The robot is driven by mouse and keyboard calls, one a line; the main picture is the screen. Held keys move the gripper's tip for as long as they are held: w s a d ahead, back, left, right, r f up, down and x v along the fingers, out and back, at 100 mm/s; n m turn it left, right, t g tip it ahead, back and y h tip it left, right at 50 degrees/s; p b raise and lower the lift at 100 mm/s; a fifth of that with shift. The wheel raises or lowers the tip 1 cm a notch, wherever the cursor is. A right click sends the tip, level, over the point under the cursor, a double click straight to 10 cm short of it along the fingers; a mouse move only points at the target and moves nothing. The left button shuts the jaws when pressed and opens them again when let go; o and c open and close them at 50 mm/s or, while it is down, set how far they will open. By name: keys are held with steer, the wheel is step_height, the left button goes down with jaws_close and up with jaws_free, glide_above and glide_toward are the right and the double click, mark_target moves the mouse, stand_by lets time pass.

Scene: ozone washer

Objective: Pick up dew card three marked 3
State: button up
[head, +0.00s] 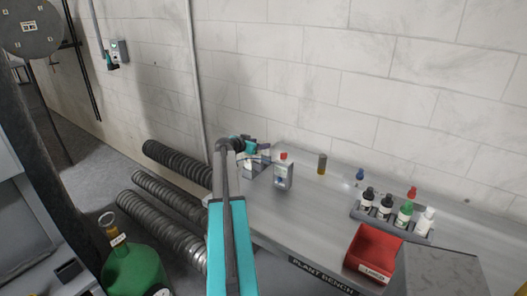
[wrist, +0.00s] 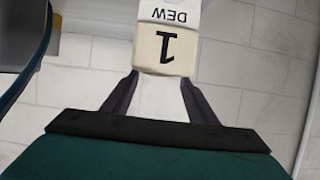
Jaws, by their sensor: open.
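In the wrist view a pale card reading DEW with a black 1 (wrist: 166,45), shown upside down, lies just beyond my fingertips. My gripper (wrist: 158,82) is open, with its two dark fingers apart and nothing clearly held. In the head view my gripper (head: 248,146) is at the back left of the bench, close to a small cluster of pale items, partly hidden by my arm. I cannot make out a card marked 3 in either view.
The block wall is behind.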

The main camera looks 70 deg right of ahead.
mark_target(265, 142)
steer(key=shift+d, duration=0.15)
steer(key=shift+p+x, duration=1.95)
steer(key=shift+x, duration=0.55)
steer(key=shift+s, duration=0.15)
steer(key=shift+f, duration=0.1)
steer(key=c, duration=1.1)
steer(key=shift+r, duration=0.25)
steer(key=shift+r+b, duration=2.25)
steer(key=shift+r, duration=2.55)
